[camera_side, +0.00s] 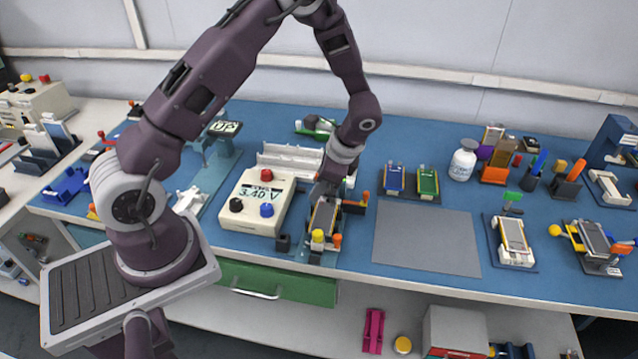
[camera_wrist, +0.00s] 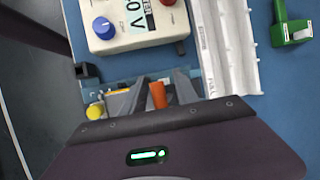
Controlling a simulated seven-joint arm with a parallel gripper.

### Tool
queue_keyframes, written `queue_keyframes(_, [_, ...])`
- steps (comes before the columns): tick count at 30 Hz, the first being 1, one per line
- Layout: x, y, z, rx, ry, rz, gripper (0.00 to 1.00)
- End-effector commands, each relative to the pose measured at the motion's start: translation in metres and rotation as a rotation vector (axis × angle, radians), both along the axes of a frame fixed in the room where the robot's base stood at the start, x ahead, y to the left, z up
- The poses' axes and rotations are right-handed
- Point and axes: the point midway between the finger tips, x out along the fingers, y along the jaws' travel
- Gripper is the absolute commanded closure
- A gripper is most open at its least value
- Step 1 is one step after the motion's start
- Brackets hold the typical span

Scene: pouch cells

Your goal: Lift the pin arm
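A small test fixture (camera_side: 324,217) with a grey pouch cell stands at the bench's front edge, in front of the meter. It has orange-topped parts (camera_side: 337,240) and a yellow knob (camera_side: 318,236); which of them is the pin arm I cannot tell for sure. My gripper (camera_side: 325,190) is low over the fixture's back end. In the wrist view my gripper (camera_wrist: 160,80) has its two grey fingers apart, with an upright orange handle (camera_wrist: 158,95) showing between them. Contact with it cannot be seen. The yellow knob also shows there (camera_wrist: 96,110). The gripper body hides much of the fixture.
The meter (camera_side: 258,201) reading 3.40 V stands close on the left. A white rail (camera_side: 290,158) lies behind. A bare grey mat (camera_side: 428,238) gives free room to the right. Blue and green cells (camera_side: 428,181) stand behind it, and more fixtures (camera_side: 513,240) are farther right.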

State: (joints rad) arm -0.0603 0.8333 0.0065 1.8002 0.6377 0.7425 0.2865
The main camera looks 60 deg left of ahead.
Motion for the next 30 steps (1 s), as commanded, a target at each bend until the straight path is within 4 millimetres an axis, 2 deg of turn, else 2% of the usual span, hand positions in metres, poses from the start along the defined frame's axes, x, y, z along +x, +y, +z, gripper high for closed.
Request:
queue_keyframes(5, [-0.0002, 0.0002, -0.0001, 0.0, 0.0, 0.001, 0.64])
queue_keyframes(11, [-0.0002, 0.0001, 0.0001, 0.0, 0.0, 0.001, 1.0])
queue_keyframes(30, [-0.0002, -0.0001, 0.0004, 0.0, 0.0, 0.002, 1.0])
